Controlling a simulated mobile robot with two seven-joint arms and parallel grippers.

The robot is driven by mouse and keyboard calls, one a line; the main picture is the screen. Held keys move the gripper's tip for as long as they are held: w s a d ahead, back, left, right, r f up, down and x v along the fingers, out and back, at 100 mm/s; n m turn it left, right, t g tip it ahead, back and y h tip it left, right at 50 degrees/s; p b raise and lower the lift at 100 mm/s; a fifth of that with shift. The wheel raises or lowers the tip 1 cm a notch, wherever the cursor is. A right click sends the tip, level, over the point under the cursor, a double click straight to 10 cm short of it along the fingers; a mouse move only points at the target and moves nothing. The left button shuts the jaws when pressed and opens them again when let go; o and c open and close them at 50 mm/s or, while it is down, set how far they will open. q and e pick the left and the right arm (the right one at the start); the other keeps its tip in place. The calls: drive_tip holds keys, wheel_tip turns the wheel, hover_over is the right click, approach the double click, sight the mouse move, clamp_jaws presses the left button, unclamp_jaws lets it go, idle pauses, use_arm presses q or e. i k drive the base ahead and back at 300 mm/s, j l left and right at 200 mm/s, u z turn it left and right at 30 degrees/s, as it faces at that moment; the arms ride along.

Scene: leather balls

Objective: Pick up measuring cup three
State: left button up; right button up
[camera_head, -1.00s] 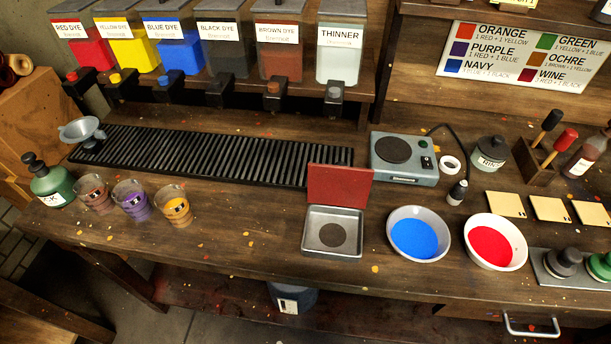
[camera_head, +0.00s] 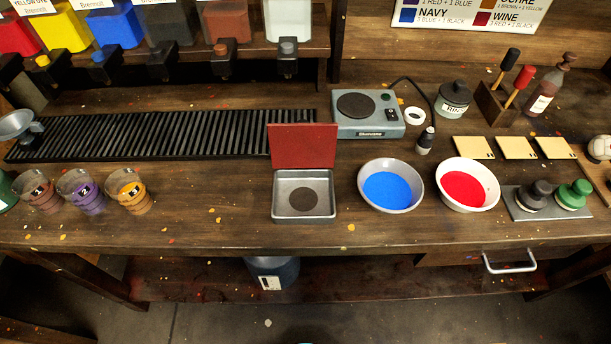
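Three clear measuring cups with small black number labels stand upright in a row at the left front of the bench. The left cup (camera_head: 42,203) holds brown liquid, the middle cup (camera_head: 88,203) purple, and the right cup (camera_head: 135,203) orange-yellow. The middle label looks like a 2. The outer labels are too small for me to tell surely which one is three. Neither of my grippers is in view.
A slatted black drip tray (camera_head: 160,138) lies behind the cups, under the dye dispensers. A silver funnel-like cup (camera_head: 16,125) stands at its left end. An open square tin (camera_head: 304,209) with a red lid stands right of the cups, with clear bench between.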

sight(125, 186)
drive_tip(key=u, duration=1.4)
drive_tip(key=j+u, duration=0.35)
drive_tip(key=i+l, duration=0.05)
drive_tip(key=l, duration=0.05)
